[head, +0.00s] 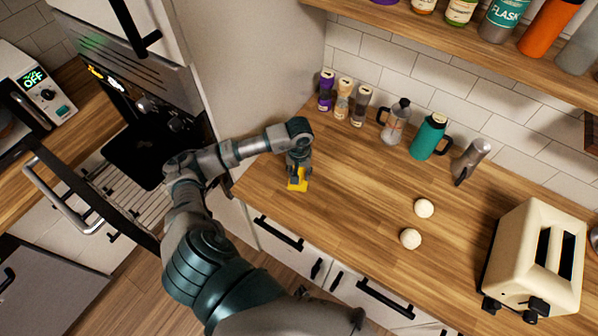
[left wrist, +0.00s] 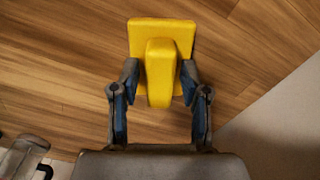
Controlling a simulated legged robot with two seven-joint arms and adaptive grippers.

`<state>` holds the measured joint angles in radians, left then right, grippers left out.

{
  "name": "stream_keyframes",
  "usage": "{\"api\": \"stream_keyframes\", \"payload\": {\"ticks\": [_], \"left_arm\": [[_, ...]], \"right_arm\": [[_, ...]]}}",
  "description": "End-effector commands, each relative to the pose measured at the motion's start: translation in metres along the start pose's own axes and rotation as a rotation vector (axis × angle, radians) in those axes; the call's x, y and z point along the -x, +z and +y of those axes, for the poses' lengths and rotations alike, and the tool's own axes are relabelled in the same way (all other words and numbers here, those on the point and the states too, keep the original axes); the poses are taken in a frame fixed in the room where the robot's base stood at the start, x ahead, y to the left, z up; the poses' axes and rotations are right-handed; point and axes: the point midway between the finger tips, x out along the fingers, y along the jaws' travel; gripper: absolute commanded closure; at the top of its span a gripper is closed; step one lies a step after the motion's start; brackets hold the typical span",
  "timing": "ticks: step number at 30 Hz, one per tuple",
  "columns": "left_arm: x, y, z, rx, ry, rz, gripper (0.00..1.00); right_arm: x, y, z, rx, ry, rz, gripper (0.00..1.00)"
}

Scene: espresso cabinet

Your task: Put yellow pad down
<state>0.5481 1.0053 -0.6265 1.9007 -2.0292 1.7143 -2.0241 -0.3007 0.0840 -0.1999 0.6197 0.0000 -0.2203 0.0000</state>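The yellow pad (head: 299,184) is at the left end of the wooden counter, under my left gripper (head: 297,176). In the left wrist view the yellow pad (left wrist: 162,50) shows a flat plate with a raised grip bar. The fingers of my left gripper (left wrist: 160,88) stand on either side of that bar and appear closed on it. The plate lies against or just above the wood; I cannot tell which. My right gripper is in neither view.
Two white balls (head: 417,225) lie mid-counter, with a cream toaster (head: 535,258) at the right.

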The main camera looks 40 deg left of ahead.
Motion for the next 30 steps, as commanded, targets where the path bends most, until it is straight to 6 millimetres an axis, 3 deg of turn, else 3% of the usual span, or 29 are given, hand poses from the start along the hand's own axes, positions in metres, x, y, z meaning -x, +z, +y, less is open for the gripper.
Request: {"api": "stream_keyframes", "payload": {"ticks": [11,24,30], "left_arm": [[0.005,0.0,0.001,-0.001,0.001,0.001,0.49],[0.072,-0.001,0.0,0.0,0.002,0.002,0.49],[0.076,0.0,0.0,0.0,0.0,0.0,0.49]], "right_arm": [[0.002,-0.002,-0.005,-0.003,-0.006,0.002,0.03],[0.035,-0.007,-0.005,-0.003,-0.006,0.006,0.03],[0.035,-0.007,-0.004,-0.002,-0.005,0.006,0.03]]}}
